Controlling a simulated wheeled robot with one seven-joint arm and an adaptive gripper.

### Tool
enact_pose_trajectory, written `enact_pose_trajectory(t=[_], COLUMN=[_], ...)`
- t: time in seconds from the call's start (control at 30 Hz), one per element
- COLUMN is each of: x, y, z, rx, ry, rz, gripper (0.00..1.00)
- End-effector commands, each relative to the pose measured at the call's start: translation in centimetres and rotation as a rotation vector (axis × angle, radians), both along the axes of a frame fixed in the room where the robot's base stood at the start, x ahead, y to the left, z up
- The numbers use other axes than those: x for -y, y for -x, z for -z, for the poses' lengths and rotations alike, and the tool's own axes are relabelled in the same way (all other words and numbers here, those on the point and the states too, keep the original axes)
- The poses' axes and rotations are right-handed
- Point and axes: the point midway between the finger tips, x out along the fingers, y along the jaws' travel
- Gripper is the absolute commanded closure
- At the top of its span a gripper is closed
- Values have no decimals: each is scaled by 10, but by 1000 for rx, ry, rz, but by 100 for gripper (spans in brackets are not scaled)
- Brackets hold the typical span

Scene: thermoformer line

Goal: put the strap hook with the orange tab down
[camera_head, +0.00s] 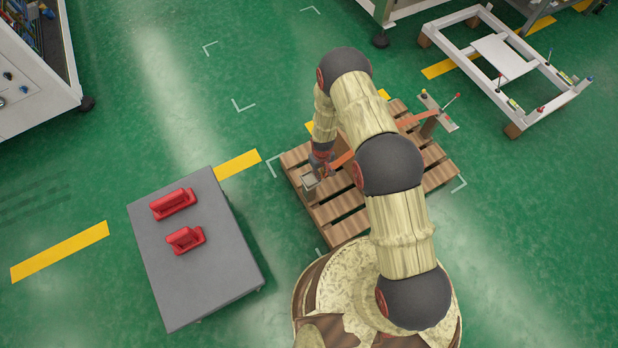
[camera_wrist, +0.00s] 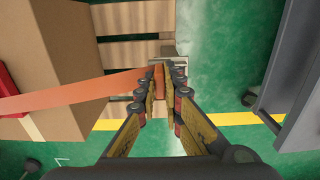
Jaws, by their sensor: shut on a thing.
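My gripper (camera_wrist: 159,94) is shut on the orange tab (camera_wrist: 158,76) of the strap hook. The pale metal hook (camera_wrist: 172,51) shows just past the fingertips, partly hidden by them. An orange strap (camera_wrist: 80,92) runs from the tab to the left, across a cardboard box. In the head view, my gripper (camera_head: 322,168) is over the left edge of the wooden pallet (camera_head: 350,205), with the grey hook (camera_head: 310,181) beside it. The strap (camera_head: 415,118) also shows right of my arm. I cannot tell whether the hook touches the pallet.
The cardboard box (camera_wrist: 78,50) stands close left of my gripper in the wrist view. A grey table (camera_head: 200,275) with two red objects (camera_head: 174,203) stands left of the pallet. A post with a lever (camera_head: 438,112) stands at the pallet's far right. Green floor separates table and pallet.

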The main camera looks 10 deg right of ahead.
Motion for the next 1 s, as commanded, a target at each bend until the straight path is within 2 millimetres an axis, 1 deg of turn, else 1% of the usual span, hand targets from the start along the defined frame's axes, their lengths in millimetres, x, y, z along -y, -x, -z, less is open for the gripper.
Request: enact_pose_trajectory(t=[0.03, 0.1, 0.27, 0.57, 0.6, 0.7, 0.77, 0.83, 1.0], x=[-9, -16, -30, -40, -43, -41, -41, -42, -42], y=[-6, -12, -25, -34, -37, -34, -35, -36, -36], z=[11, 25, 46, 61, 66, 84, 91, 94, 92], rx=[-1, -2, -1, -1, 0, -2, -2, 0, 1], ry=[0, 1, 0, 0, 0, 0, 0, 0, 0], rz=[-3, -2, -1, 0, 0, 2, 1, 1, 1], gripper=[100, 100, 100, 100, 100, 100, 100, 100, 100])
